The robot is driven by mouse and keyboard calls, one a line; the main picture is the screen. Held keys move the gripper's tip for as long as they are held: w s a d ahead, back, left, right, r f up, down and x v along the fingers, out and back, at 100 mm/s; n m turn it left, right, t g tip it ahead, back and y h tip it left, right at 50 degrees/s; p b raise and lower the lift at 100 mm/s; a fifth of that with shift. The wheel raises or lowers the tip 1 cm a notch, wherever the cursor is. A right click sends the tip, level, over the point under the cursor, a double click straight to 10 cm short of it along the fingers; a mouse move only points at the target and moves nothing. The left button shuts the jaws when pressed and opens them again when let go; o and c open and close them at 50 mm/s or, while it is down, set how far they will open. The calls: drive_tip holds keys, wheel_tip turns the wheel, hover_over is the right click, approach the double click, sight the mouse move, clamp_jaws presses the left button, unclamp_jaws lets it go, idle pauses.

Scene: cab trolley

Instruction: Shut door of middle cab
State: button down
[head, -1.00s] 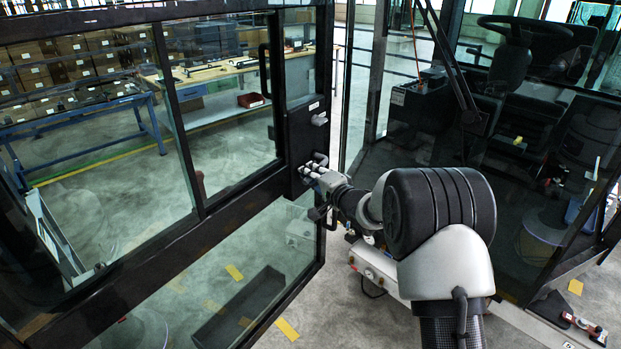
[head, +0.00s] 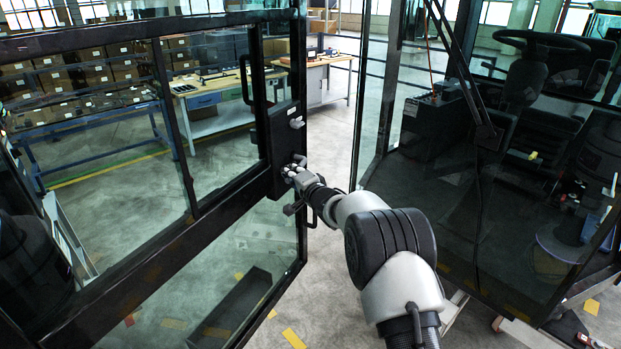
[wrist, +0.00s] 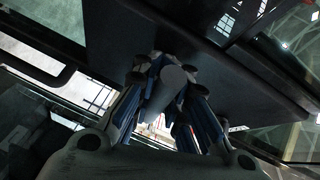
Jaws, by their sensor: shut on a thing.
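The cab door (head: 285,140) is a black frame with glass panes and stands open on the left in the head view. My gripper (head: 293,172) is at the lock plate on the door's free edge. In the wrist view my gripper (wrist: 165,115) has its fingers around a grey cylindrical handle (wrist: 172,82) that sticks out from the dark door panel. The cab (head: 450,170) stands on the right, with its steering wheel and seat behind dark glass. A gap with bare floor lies between the door edge and the cab's front pillar.
A workbench (head: 225,92) and shelves of boxes (head: 85,75) show behind the door glass. A dark long tray (head: 235,310) lies on the floor behind the lower pane. Yellow markings (head: 293,338) are on the floor.

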sight(277, 172)
drive_tip(key=w+a, duration=0.1)
drive_tip(key=a, duration=0.1)
drive_tip(key=w+a+p, duration=0.1)
drive_tip(key=a, duration=0.3)
drive_tip(key=shift+w+a+p, duration=0.1)
drive_tip(key=shift+w+p, duration=0.3)
drive_tip(key=shift+s+r, duration=0.1)
drive_tip(key=c, duration=1.6)
unclamp_jaws()
drive_tip(key=shift+s, duration=0.1)
drive_tip(key=shift+v, duration=4.1)
